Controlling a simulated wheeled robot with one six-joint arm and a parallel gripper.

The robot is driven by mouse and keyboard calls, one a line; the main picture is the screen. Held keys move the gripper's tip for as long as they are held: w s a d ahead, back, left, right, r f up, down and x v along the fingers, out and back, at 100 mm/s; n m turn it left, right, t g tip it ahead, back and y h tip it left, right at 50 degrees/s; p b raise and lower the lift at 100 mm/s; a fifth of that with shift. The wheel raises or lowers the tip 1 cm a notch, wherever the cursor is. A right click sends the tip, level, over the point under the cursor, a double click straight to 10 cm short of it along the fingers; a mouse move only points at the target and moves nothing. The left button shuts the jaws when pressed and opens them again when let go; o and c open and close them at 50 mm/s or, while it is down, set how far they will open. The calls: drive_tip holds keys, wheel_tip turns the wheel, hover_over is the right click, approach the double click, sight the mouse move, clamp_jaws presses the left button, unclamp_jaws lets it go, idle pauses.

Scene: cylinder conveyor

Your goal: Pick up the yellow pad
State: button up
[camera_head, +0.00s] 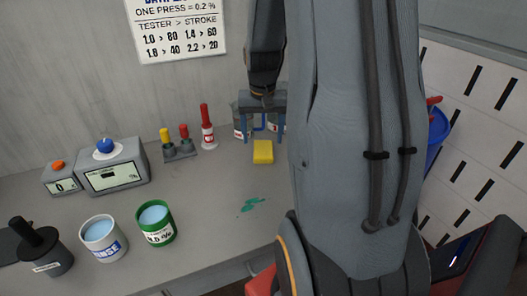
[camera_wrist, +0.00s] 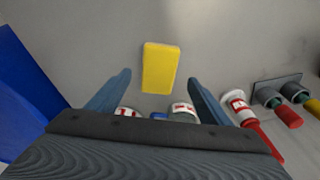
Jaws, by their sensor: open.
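The yellow pad (camera_head: 263,152) is a small rectangular block lying on the grey bench top, toward the back wall. My gripper (camera_head: 264,138) is open, with its two blue fingers pointing down just behind the pad in the head view. In the wrist view, the pad (camera_wrist: 161,67) lies in the gap between the open fingertips (camera_wrist: 159,78) and reaches past them. Nothing is held. The height of the fingertips above the bench is hard to judge.
Labelled jars (camera_wrist: 183,112) stand close by the fingers, partly hidden. A red-topped bottle (camera_head: 207,130) and a small stand with yellow and red handles (camera_head: 179,148) are to the left. Cups of blue liquid (camera_head: 155,221) stand in front. A green smear (camera_head: 251,204) marks otherwise clear bench.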

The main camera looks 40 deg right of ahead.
sight(263, 149)
drive_tip(key=shift+w+d+f+p, duration=0.2)
drive_tip(key=shift+f+p, duration=0.2)
drive_tip(key=shift+f, duration=0.9)
drive_tip(key=shift+w+d+f+p, duration=0.15)
drive_tip(key=shift+f+p, duration=0.2)
drive_tip(key=shift+f, duration=0.95)
drive_tip(key=shift+s, duration=0.1)
drive_tip(key=c, duration=1.2)
drive_tip(key=shift+r+b, duration=0.9)
drive_tip(key=shift+r, duration=4.15)
drive_tip(key=o, duration=0.5)
drive_tip(key=c, duration=0.3)
drive_tip(key=shift+c, duration=0.2)
